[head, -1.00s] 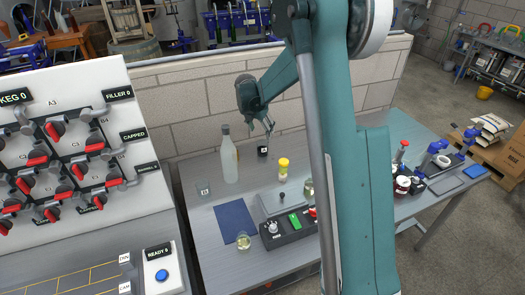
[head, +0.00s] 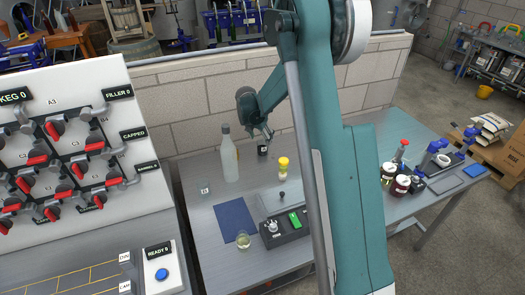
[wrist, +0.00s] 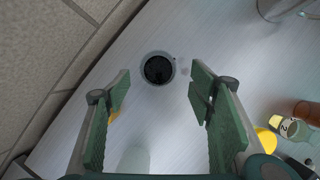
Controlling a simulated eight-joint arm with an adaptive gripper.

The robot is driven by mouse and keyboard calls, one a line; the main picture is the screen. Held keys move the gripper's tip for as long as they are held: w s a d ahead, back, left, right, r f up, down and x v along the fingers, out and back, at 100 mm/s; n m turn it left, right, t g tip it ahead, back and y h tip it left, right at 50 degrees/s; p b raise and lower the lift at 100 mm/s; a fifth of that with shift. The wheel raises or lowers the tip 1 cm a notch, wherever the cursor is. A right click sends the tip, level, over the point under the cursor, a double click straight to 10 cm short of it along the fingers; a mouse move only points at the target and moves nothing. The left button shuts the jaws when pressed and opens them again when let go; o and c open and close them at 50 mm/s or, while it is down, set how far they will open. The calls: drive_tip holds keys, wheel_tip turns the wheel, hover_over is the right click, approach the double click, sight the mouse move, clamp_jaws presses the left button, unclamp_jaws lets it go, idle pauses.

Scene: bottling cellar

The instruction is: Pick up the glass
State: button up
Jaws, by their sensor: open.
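A small clear glass (head: 243,241) with pale yellow liquid stands by the table's front edge, below the dark blue mat. Another small clear vessel (head: 204,188), perhaps a glass, stands left of the tall bottle. My gripper (head: 264,134) is at the back of the table, far from the front glass, just above a small black vessel with a pale label (head: 262,150). In the wrist view my gripper (wrist: 158,88) is open and empty. A round, dark-topped vessel (wrist: 158,68) shows between and beyond the fingertips; I cannot tell whether it is glass.
A tall clear bottle (head: 229,156) stands left of my gripper. A yellow-capped container (head: 283,167) stands to its right. A black control box (head: 287,228) sits beside the mat (head: 236,219). Jars (head: 400,185) stand at right. A block wall (head: 205,110) runs behind the table.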

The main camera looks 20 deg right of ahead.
sight(262, 148)
drive_tip(key=shift+x, duration=0.95)
drive_tip(key=shift+f, duration=0.1)
drive_tip(key=shift+a+b+x, duration=0.2)
drive_tip(key=shift+b+x, duration=0.1)
drive_tip(key=shift+x, duration=2.25)
drive_tip(key=c, duration=1.1)
